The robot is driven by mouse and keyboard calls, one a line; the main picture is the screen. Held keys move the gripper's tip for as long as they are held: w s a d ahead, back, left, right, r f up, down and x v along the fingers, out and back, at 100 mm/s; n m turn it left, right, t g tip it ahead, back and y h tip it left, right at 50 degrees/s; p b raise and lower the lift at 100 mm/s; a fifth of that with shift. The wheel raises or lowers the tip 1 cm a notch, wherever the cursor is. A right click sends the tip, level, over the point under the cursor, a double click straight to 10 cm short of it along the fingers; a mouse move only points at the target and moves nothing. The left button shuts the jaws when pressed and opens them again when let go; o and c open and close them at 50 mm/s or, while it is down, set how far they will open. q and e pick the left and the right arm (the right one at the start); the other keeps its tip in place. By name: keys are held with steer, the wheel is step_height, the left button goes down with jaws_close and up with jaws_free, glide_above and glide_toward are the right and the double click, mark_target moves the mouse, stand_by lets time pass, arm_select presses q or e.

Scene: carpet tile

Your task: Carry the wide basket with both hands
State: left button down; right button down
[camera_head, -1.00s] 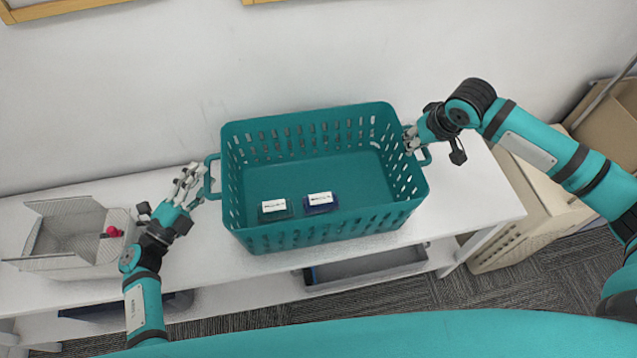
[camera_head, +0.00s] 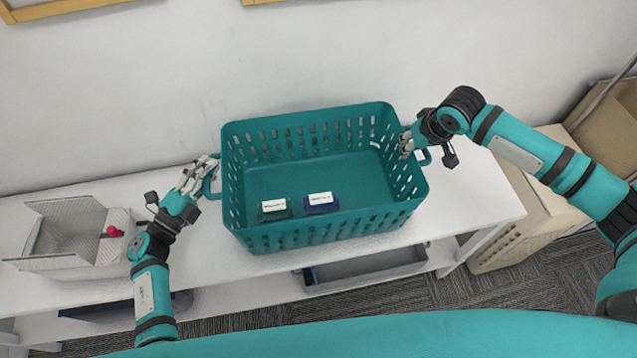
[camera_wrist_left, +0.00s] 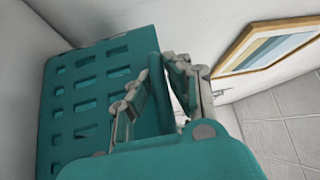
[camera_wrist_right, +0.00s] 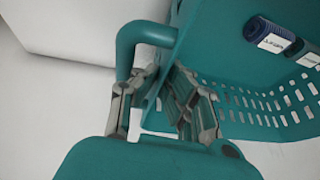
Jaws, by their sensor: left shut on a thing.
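The wide teal basket (camera_head: 320,235) stands level on the white table, with a loop handle at each end. My left gripper (camera_head: 207,170) is shut on its left handle; the left wrist view shows the fingers (camera_wrist_left: 160,95) on either side of the handle beside the basket wall (camera_wrist_left: 85,95). My right gripper (camera_head: 407,145) is at the right handle (camera_head: 425,157).
A grey open box (camera_head: 70,240) with a red item (camera_head: 114,232) stands on the table (camera_head: 460,200) at the left. A grey tray (camera_head: 365,268) is on the shelf below. A beige crate (camera_head: 510,230) and cardboard box (camera_head: 610,120) stand right of the table. The wall is close behind.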

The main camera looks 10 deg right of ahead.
steer(key=shift+w+r, duration=0.1)
steer(key=shift+r, duration=0.15)
